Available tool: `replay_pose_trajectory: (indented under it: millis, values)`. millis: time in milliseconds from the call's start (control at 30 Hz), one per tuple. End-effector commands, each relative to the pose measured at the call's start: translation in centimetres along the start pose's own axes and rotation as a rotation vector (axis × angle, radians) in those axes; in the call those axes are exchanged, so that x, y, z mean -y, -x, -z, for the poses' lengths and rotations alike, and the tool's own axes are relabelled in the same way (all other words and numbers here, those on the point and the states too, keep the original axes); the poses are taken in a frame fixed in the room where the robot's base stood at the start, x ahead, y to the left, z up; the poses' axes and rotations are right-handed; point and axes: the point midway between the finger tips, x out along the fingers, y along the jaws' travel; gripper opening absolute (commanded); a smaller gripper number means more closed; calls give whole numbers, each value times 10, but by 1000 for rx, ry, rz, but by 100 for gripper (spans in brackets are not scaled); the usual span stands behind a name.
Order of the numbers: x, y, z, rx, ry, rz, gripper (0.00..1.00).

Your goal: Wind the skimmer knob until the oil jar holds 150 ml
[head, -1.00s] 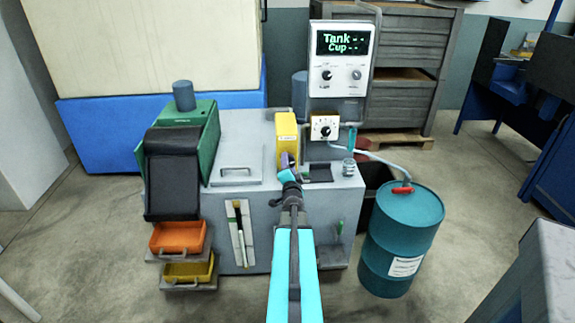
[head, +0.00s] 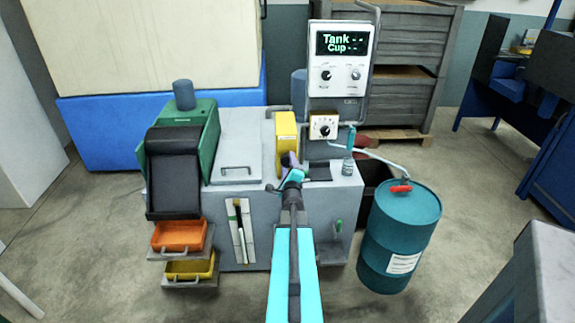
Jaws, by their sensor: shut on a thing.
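The yellow skimmer (head: 286,131) stands upright on top of the grey tank (head: 205,190). My gripper (head: 290,163) is at the skimmer's lower front, shut on the skimmer knob. The knob is mostly hidden by the gripper, with only a small dark purple part showing. The small clear oil jar (head: 348,166) stands to the right, near the tank's right edge. Its fill level is too small to read. The display (head: 342,43) above shows "Tank --" and "Cup --".
A white dial box (head: 323,127) is mounted right of the skimmer. A teal drum (head: 399,238) with a red-handled tap and hose stands at the right. A green and black unit (head: 178,165) with an orange tray (head: 180,236) is at the left. Floor is clear in front.

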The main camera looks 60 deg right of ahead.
Motion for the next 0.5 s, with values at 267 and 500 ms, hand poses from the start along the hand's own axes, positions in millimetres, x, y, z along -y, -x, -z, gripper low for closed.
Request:
replay_pose_trajectory:
  millis: [267,500]
  values:
    - [3,-1,1,-1,-162,6,24]
    - [3,-1,1,0,-211,6,24]
